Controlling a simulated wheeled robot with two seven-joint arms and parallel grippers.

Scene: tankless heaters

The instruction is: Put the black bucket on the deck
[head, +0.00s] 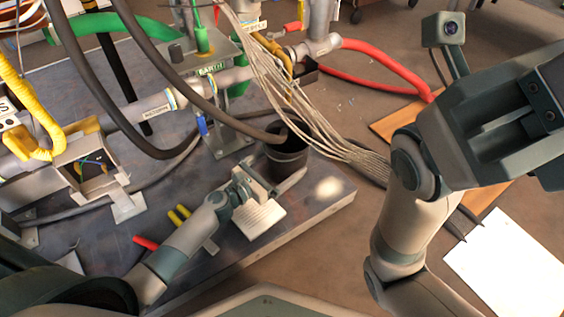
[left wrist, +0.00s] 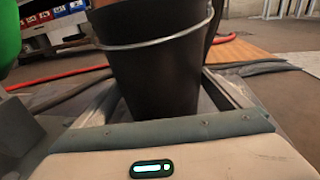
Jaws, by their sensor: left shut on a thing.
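The black bucket (head: 287,161) is near the right corner of the grey metal deck (head: 318,208) in the head view. A hose passes in front of its mouth. I cannot tell whether its base touches the deck. My left gripper (head: 262,182) is shut on the bucket from the near side. In the left wrist view the bucket (left wrist: 155,68) stands nearly upright between the fingers, with a thin metal handle across its front; its top is cut off. My right gripper (head: 500,120) is raised at the right, away from the bucket; its fingertips are not clear.
Pale cables (head: 318,132) hang just right of the bucket, and dark hoses (head: 128,128) arch over the deck. A green-labelled metal stand (head: 222,98) is behind it. A paper sheet (head: 260,216) lies nearby on the deck. A white sheet (head: 510,265) lies on the floor at right.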

